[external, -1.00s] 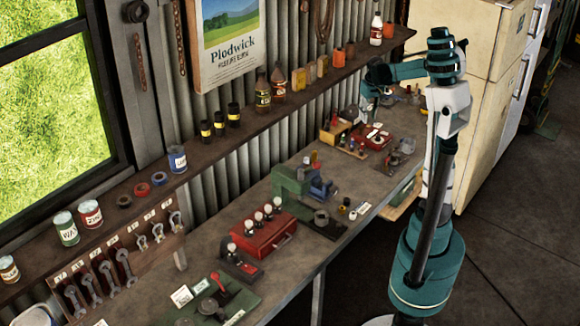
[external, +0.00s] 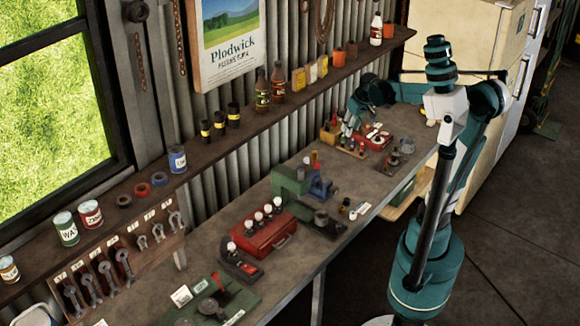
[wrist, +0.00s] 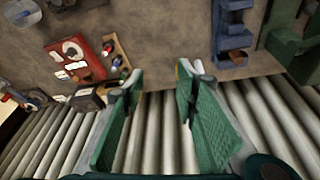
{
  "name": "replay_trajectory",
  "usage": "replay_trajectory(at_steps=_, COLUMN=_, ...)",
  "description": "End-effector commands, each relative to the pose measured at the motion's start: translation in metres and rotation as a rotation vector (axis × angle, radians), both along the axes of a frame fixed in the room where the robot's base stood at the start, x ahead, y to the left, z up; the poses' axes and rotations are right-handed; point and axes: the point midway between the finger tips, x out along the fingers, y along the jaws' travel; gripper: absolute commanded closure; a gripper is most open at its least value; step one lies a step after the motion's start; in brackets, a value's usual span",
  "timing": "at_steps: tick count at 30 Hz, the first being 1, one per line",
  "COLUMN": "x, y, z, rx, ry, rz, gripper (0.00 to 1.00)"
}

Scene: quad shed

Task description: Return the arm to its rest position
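My gripper (wrist: 158,84) is open in the wrist view, its two green textured fingers well apart with nothing between them. The corrugated wall and the back edge of the workbench show behind the fingers. In the external view, my teal arm reaches left from its column across the far part of the workbench (external: 340,235). My gripper (external: 352,122) hangs there near the wall, above the small red and wooden items; its fingers are small in that view.
A red tray (external: 374,137) and a wooden holder (external: 350,150) lie below the arm. The shelf (external: 215,140) carries bottles and cans. A cream fridge (external: 480,60) stands behind my arm.

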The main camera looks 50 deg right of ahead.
Motion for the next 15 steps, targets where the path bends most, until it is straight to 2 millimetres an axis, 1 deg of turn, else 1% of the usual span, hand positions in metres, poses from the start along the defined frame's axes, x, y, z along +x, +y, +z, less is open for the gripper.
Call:
replay_trajectory(at_steps=1, x=-0.005, y=0.011, z=-0.001, rx=-0.002, ry=-0.009, rz=0.012, gripper=0.70)
replay_trajectory(at_steps=3, x=-0.011, y=0.025, z=0.000, rx=-0.005, ry=-0.025, rz=0.025, gripper=0.70)
replay_trajectory(at_steps=15, x=-0.050, y=0.095, z=-0.003, rx=-0.018, ry=-0.113, rz=0.104, gripper=0.70)
